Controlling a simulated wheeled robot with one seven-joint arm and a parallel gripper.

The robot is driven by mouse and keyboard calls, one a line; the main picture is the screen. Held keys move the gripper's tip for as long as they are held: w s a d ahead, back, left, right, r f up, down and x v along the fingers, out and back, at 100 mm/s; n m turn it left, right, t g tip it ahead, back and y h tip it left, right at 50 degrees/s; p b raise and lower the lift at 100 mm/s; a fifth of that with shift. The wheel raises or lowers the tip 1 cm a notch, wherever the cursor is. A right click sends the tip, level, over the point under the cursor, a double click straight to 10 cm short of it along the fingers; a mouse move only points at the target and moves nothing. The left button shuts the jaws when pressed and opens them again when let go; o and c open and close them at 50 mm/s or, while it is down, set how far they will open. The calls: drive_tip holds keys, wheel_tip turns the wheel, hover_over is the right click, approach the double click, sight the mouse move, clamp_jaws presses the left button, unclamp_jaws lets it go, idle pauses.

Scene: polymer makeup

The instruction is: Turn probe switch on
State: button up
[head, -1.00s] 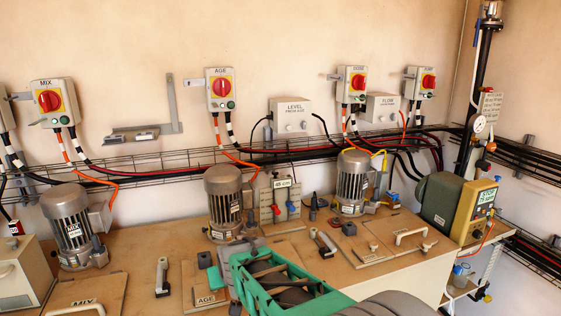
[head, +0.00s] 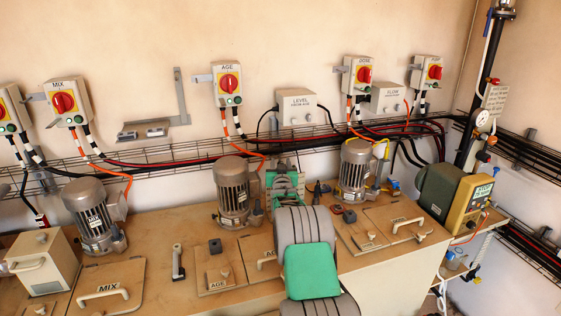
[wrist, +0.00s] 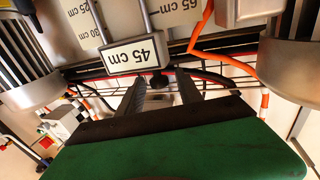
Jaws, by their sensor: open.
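In the wrist view my gripper (wrist: 168,92) is open and empty, its two dark fingers reaching up from the dark green body. Just beyond the fingertips is a plate labelled "45 cm" (wrist: 138,54) with metal bars rising from it. Plates labelled "25 cm" (wrist: 80,10) and "65 cm" (wrist: 180,6) are behind it. No contact between fingers and plate is clear. In the head view my gripper (head: 284,182) is at the back of the bench between two motors, covering the small labelled panel there. No part marked as the probe switch can be read.
Grey motors stand left (head: 233,190) and right (head: 356,172) of my gripper. A wire cable tray (head: 165,160) runs along the wall behind. Above it are a LEVEL box (head: 297,107) and several boxes with red rotary switches, including AGE (head: 229,83).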

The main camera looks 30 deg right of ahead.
drive_tip(key=shift+w+d, duration=0.15)
drive_tip(key=shift+w, duration=0.1)
clamp_jaws()
idle(0.3)
